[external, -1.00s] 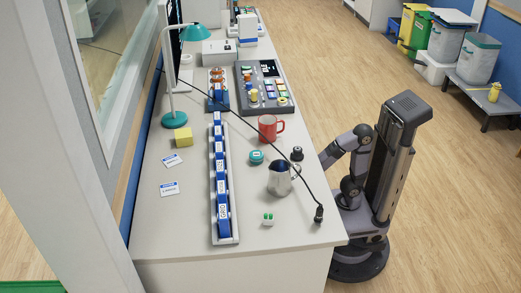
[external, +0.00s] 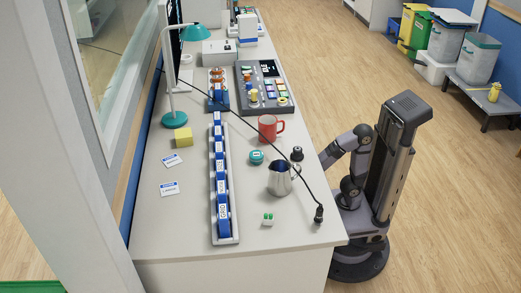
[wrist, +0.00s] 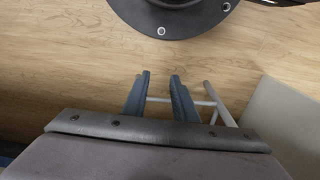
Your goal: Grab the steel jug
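The steel jug (external: 280,179) stands upright on the light grey bench near its right edge in the external view, with its handle toward the right. It does not show in the wrist view. My gripper (wrist: 160,78) shows in the wrist view with its two blue-grey fingers apart and nothing between them, above the wood floor. In the external view my arm is folded beside the bench's right edge, apart from the jug, and the gripper itself cannot be made out.
A black cable runs diagonally across the bench to a plug (external: 319,214) right of the jug. A red mug (external: 269,128), teal round item (external: 256,156), black knob (external: 297,154) and small green-topped item (external: 268,219) surround the jug. A long blue-labelled rack (external: 222,185) lies left.

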